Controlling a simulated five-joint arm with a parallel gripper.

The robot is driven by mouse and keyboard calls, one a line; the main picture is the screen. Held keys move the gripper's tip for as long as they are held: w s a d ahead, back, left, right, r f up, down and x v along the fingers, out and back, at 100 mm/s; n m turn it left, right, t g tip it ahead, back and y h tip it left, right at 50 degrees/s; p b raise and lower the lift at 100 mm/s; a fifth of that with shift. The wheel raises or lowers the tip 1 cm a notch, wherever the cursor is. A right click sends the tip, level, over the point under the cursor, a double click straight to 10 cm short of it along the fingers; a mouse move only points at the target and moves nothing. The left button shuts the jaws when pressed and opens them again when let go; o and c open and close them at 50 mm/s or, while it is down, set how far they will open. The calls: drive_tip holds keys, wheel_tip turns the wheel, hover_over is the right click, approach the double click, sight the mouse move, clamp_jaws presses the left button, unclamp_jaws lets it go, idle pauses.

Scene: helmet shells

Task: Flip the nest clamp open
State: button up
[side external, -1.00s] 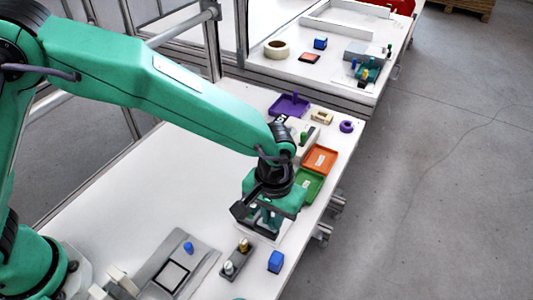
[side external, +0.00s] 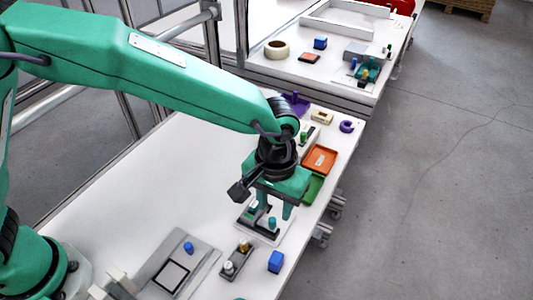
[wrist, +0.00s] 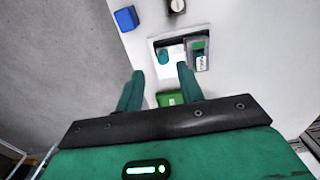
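The nest fixture (side external: 270,232) is a white plate with dark parts near the table's right edge. It also shows in the wrist view (wrist: 158,41), with a teal upright piece (wrist: 172,54) beside a grey block (wrist: 200,62) that has a green part on top. I cannot tell which part is the clamp lever or whether it is open. My gripper (side external: 275,209) is above the fixture, fingers pointing down. In the wrist view my gripper (wrist: 160,69) has its two teal fingers well apart, with nothing held between them.
A blue cube (side external: 275,262) and a grey block with two pegs (side external: 236,260) stand in front of the fixture. An orange tray (side external: 320,158) and a green tray (side external: 314,188) lie behind it. The table's left middle is clear.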

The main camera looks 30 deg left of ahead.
sight(272, 219)
drive_tip(key=shift+r, duration=1.5)
drive_tip(key=shift+a+r, duration=0.25)
drive_tip(key=shift+a, duration=0.1)
drive_tip(key=s+a+r+t+h, duration=0.1)
drive_tip(key=a+r, duration=0.4)
drive_tip(key=a, duration=0.4)
drive_tip(key=a+r+t, duration=0.2)
drive_tip(key=a+r, duration=0.4)
drive_tip(key=a, duration=0.3)
drive_tip(key=s+a+t+y, duration=0.1)
drive_tip(key=s+a+t, duration=0.1)
drive_tip(key=s+a, duration=0.9)
drive_tip(key=shift+a+r+t, duration=0.3)
drive_tip(key=shift+a, duration=1.5)
